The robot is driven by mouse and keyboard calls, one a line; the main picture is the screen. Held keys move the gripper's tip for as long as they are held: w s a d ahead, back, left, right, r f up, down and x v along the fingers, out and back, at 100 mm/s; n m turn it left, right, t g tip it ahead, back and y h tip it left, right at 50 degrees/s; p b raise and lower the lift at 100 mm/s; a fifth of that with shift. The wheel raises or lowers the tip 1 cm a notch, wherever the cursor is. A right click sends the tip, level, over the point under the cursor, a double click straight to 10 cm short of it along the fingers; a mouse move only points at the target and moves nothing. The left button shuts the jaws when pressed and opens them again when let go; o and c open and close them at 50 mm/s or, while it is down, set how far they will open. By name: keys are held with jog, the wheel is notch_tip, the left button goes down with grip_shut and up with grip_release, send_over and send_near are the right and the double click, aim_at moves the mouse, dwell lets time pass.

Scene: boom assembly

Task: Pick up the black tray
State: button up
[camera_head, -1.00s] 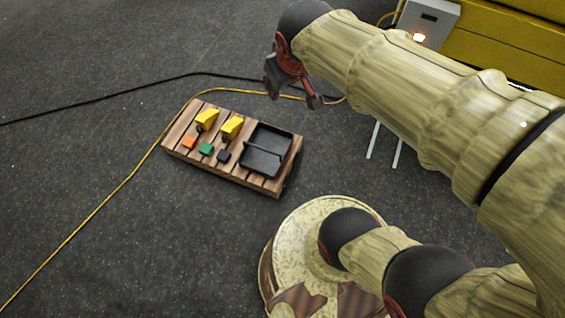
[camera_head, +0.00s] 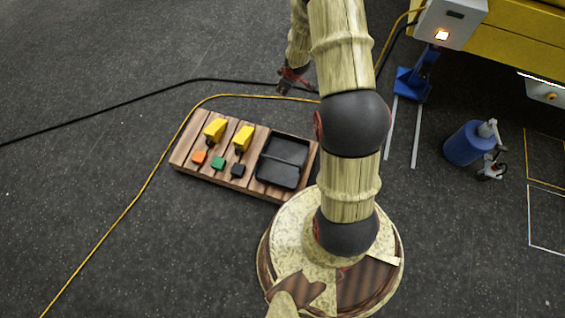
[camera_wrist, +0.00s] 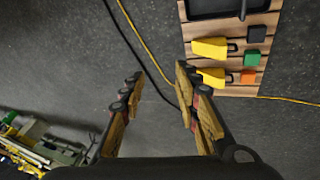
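The black tray (camera_head: 282,161) lies on the right end of a slatted wooden pallet (camera_head: 184,157) on the floor. It looks empty and has a divider across it. In the wrist view the tray (camera_wrist: 226,8) shows only partly, cut off by the top edge. My gripper (camera_wrist: 158,84) is open with nothing between its fingers; bare floor and cables lie beyond them. In the head view my gripper (camera_head: 291,82) is small, partly hidden by my arm, and appears beyond the pallet's far side, apart from the tray.
Two yellow tools (camera_head: 215,129) and orange, green (camera_head: 218,163) and black blocks sit on the pallet left of the tray. A yellow cable (camera_head: 130,200) and a black cable (camera_head: 90,108) cross the floor. Open floor lies left.

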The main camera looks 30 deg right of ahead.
jog(key=s+f+n+y, duration=0.15)
jog(key=s+f, duration=0.25)
jog(key=f, duration=1.3)
jog(key=y+b, duration=0.2)
jog(key=y, duration=0.2)
send_near(280, 160)
jog(key=shift+w+a+f+n+h, duration=0.15)
jog(key=shift+w+a+f, duration=0.05)
jog(key=shift+w+f, duration=0.3)
jog(key=shift+w+a+f+n+h, duration=0.1)
jog(key=shift+w+a+f, duration=0.15)
jog(key=shift+w+f, duration=0.2)
jog(key=shift+s+a+f, duration=0.1)
jog(key=shift+a+f, duration=0.1)
jog(key=shift+f, duration=0.2)
jog(key=shift+s+b+x, duration=0.15)
jog(key=shift+b+x, duration=0.75)
jog(key=shift+x, duration=0.9)
jog(key=shift+s+b+x, duration=0.1)
jog(key=shift+b+x, duration=0.8)
jog(key=shift+x, duration=0.9)
jog(key=shift+f, duration=0.1)
jog(key=shift+f, duration=0.25)
jog(key=shift+c, duration=0.8)
jog(key=shift+d, duration=0.1)
grip_shut()
